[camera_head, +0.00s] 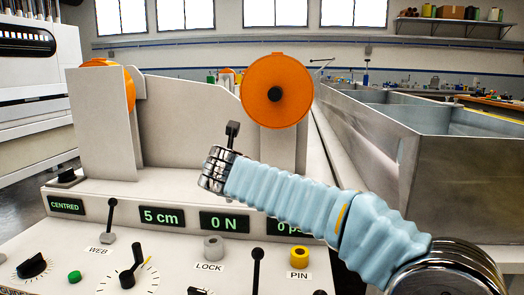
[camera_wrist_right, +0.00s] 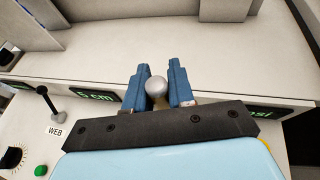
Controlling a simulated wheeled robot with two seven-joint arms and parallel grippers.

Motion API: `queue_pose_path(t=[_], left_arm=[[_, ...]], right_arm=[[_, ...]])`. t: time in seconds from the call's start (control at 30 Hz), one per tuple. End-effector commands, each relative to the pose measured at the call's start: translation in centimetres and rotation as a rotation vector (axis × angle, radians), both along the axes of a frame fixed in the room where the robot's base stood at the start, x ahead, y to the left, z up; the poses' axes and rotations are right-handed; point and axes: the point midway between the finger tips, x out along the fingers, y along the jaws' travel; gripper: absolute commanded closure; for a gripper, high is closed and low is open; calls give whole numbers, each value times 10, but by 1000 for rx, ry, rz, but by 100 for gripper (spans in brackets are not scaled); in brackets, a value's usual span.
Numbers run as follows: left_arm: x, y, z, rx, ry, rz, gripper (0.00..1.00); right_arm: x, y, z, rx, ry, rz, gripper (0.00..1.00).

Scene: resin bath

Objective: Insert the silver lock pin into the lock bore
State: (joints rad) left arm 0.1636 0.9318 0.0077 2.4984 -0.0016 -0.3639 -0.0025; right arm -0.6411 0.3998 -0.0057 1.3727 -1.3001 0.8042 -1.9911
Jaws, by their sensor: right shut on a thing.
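My right gripper (camera_wrist_right: 157,78) has blue fingers shut on the silver lock pin (camera_wrist_right: 156,87) in the right wrist view. The pin's round silver head shows between the fingers; its lower part is mostly hidden. In the head view my right arm reaches in from the right over the console, and its wrist hides the fingers and pin. The lock bore, a grey ring (camera_head: 213,246) above the LOCK label, is on the console front, below and apart from my wrist. The wrist view does not show this bore. My left gripper is not in view.
A yellow ring (camera_head: 299,256) marked PIN sits right of the grey ring. Black levers stand nearby, including the WEB lever (camera_head: 111,218). An orange roller (camera_head: 276,91) rises behind. A metal tank (camera_head: 460,165) stands at right. The console shelf (camera_head: 135,190) has bare room.

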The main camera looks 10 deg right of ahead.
Motion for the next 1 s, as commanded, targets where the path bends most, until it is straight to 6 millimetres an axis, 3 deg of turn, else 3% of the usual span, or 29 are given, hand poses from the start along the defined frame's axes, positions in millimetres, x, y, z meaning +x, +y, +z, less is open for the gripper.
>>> queue_pose_path(t=[0.1, 0.27, 0.8, 1.0], left_arm=[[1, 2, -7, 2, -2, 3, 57], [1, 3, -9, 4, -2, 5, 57], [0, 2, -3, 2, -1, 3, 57], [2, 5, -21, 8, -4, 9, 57]], right_arm=[[-1, 23, -26, 4, 8, 64, 100], [-2, 36, -40, 10, 15, 106, 100], [-2, 38, -40, 12, 18, 109, 100], [-2, 38, -60, 10, 18, 109, 100]])
